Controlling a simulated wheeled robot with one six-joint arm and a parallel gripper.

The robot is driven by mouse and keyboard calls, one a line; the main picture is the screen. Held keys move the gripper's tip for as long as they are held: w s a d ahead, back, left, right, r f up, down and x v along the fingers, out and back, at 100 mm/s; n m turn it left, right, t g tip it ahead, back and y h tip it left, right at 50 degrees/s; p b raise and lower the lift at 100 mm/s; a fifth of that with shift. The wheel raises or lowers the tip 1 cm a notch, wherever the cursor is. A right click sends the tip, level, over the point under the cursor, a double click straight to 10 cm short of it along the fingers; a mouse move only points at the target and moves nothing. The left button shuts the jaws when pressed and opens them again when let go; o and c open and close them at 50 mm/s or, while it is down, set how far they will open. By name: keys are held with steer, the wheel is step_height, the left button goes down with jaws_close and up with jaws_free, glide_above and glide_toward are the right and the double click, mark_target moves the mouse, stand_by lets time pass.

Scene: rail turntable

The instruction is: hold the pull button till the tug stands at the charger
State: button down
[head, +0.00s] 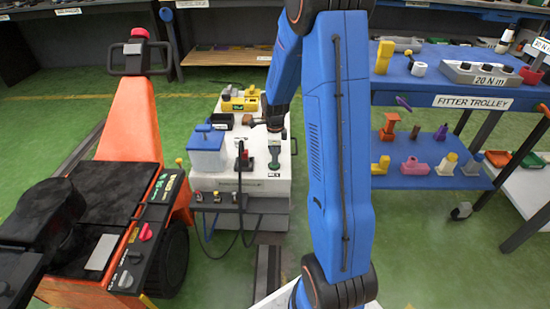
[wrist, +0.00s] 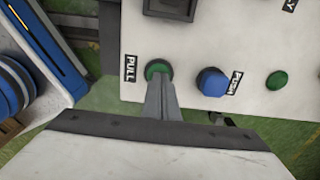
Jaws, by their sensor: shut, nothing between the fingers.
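In the wrist view, the green pull button (wrist: 158,69) sits in a dark ring beside the PULL label (wrist: 130,68) on a white panel. My gripper (wrist: 157,80) is shut and empty, its fingertips over the button's near edge. They look to be at the button; I cannot tell how far it is pressed. A blue push button (wrist: 212,82) is to the right, beside the PUSH label (wrist: 235,82). In the head view, an orange wheeled vehicle (head: 130,125), likely the tug, stands at the left. I cannot tell which thing is the charger.
Another green button (wrist: 277,80) is farther right on the panel. In the head view, a white unit (head: 265,190) with boxes on top and hanging cables stands in the middle. The blue fitter trolley (head: 420,92) stands at the right. Green floor shows between them.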

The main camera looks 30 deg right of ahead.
steer(key=shift+s+f, duration=0.3)
stand_by(0.5)
step_height(320, 180, up, 14)
steer(key=shift+w+r, duration=0.25)
stand_by(0.3)
stand_by(0.9)
